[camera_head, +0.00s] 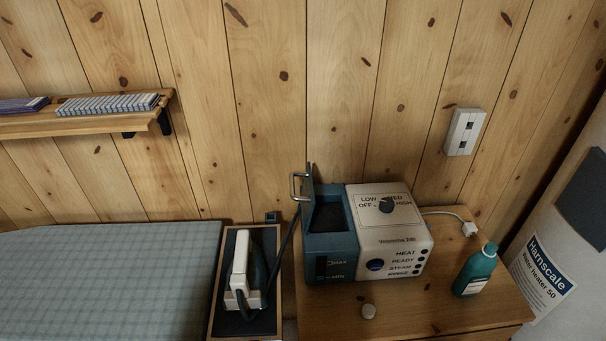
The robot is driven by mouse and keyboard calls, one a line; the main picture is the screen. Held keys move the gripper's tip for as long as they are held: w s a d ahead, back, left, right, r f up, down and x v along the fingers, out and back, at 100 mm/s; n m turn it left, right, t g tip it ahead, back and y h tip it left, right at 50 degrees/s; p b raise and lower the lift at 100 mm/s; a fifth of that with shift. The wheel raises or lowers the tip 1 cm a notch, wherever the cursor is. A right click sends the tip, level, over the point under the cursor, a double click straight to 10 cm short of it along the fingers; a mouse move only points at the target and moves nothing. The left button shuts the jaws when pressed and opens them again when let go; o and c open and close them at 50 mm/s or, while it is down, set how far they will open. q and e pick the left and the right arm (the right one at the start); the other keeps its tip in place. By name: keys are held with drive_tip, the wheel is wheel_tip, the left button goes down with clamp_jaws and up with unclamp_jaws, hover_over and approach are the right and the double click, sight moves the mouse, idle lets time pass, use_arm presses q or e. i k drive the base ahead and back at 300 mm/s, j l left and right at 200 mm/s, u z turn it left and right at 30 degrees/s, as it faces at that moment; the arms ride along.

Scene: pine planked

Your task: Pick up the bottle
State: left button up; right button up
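A teal bottle (474,272) with a white cap and a pale label stands upright on the right part of a wooden cabinet top (432,319). It is to the right of the steam station and apart from it. Neither of my grippers shows in the head view.
A steam station (393,237) with an open-lidded tank (329,242) stands left of the bottle. An iron (246,272) rests on a stand at left, beside an ironing board (110,281). A white water heater (562,262) stands right.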

sight(476, 270)
drive_tip(key=i+j+z, duration=0.15)
drive_tip(key=j, duration=0.15)
drive_tip(key=j+z, duration=0.1)
drive_tip(key=j, duration=0.2)
drive_tip(key=z, duration=1.3)
